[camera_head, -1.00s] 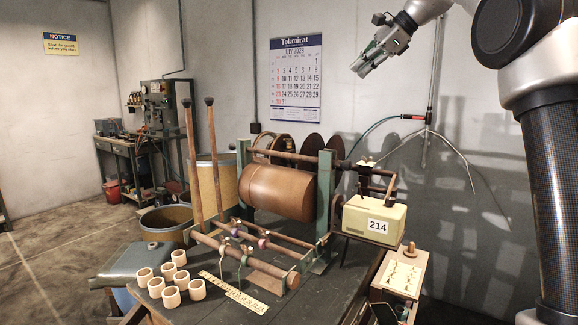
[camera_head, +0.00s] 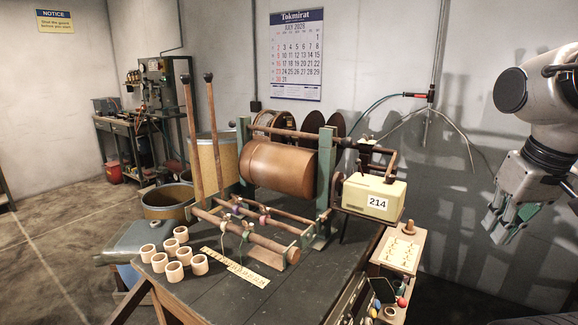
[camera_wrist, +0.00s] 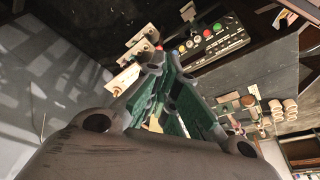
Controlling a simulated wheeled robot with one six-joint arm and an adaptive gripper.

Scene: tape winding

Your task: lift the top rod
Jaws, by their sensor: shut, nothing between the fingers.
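The winding machine stands on a dark bench, with a brown drum (camera_head: 277,171) between two green posts. The top rod (camera_head: 300,133) is a brown bar running across the posts above the drum, its right part extending towards the cream box. My gripper (camera_head: 501,232) hangs in the air at the right, well apart from the rod and pointing down. In the wrist view my gripper (camera_wrist: 153,62) has its green-padded fingers together at the tips, with nothing held. I cannot clearly make out the top rod in the wrist view.
A cream box marked 214 (camera_head: 374,197) sits right of the drum. Several pale rings (camera_head: 172,258) and a yellow ruler (camera_head: 235,267) lie in front. Two tall wooden levers (camera_head: 216,150) rise at left. A button panel (camera_wrist: 213,38) shows in the wrist view.

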